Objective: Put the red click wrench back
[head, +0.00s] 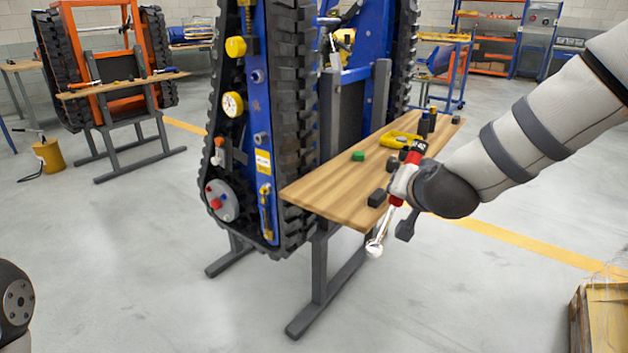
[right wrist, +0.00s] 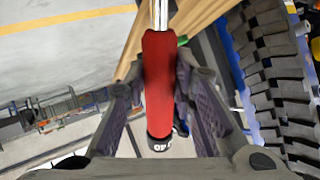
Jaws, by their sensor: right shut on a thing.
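The red click wrench (head: 415,154) has a red handle and a chrome shaft ending in a round head. My right gripper (head: 402,198) is shut on its red handle. The wrench is tilted, its chrome head pointing down in front of the near right edge of the wooden shelf (head: 325,192). In the right wrist view the red handle of the wrench (right wrist: 158,75) lies between both fingers of the gripper (right wrist: 157,95), its dark end toward the palm. Part of my left arm shows at the lower left of the head view, but its gripper is out of view.
The shelf is fixed at a blue tracked carrier (head: 262,150). On it are a yellow tool (head: 399,139), a green block (head: 358,156), a dark block (head: 377,198) and dark cylinders (head: 428,121). An orange carrier (head: 88,60) stands back left. A wooden crate (head: 603,318) is lower right.

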